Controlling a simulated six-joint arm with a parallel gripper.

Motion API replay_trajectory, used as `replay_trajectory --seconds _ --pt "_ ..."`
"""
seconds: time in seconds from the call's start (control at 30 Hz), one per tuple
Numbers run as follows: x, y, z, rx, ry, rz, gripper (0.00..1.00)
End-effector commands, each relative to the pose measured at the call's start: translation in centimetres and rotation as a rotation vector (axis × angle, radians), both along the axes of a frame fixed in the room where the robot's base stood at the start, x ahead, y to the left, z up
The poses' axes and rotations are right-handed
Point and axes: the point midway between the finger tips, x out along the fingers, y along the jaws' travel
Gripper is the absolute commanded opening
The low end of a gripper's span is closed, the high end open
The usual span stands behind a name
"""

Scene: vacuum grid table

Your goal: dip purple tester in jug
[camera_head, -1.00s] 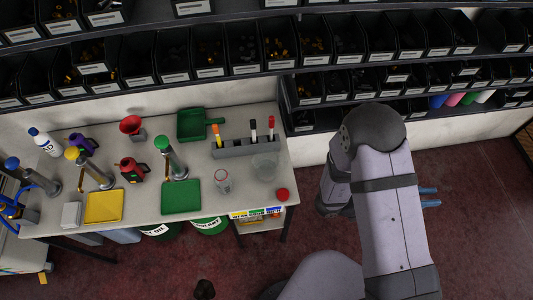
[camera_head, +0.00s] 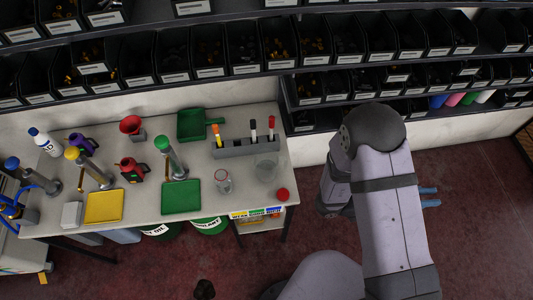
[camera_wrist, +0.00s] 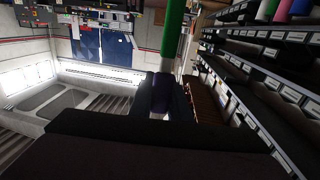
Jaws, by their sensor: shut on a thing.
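In the wrist view, my gripper (camera_wrist: 163,96) is shut on the purple tester (camera_wrist: 160,100). Its dark purple part sits between the black fingers, and a green rod-like part (camera_wrist: 173,36) extends beyond it toward the top of the picture. In the head view, the clear jug (camera_head: 266,167) stands near the right end of the bench, in front of the grey rack. My arm is right of the bench there, well apart from the jug. The gripper and the held tester are not clearly visible in that view.
The grey rack (camera_head: 246,147) holds several testers. A glass jar (camera_head: 222,181) stands left of the jug, and a red cap (camera_head: 282,194) lies near the bench's front right corner. Shelves of black bins (camera_head: 366,38) run behind. Open floor (camera_head: 480,250) lies on the right.

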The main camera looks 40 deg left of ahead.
Motion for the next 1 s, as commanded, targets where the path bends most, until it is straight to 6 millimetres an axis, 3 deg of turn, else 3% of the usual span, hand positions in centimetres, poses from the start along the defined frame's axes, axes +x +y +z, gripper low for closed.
replay_trajectory --seconds 0.33,0.73,1.0 --pt "0.0 0.0 0.6 0.000 0.000 0.000 0.00" --pt "0.0 0.0 3.9 0.000 0.000 0.000 0.00" --pt "0.0 0.0 4.0 0.000 0.000 0.000 0.00"
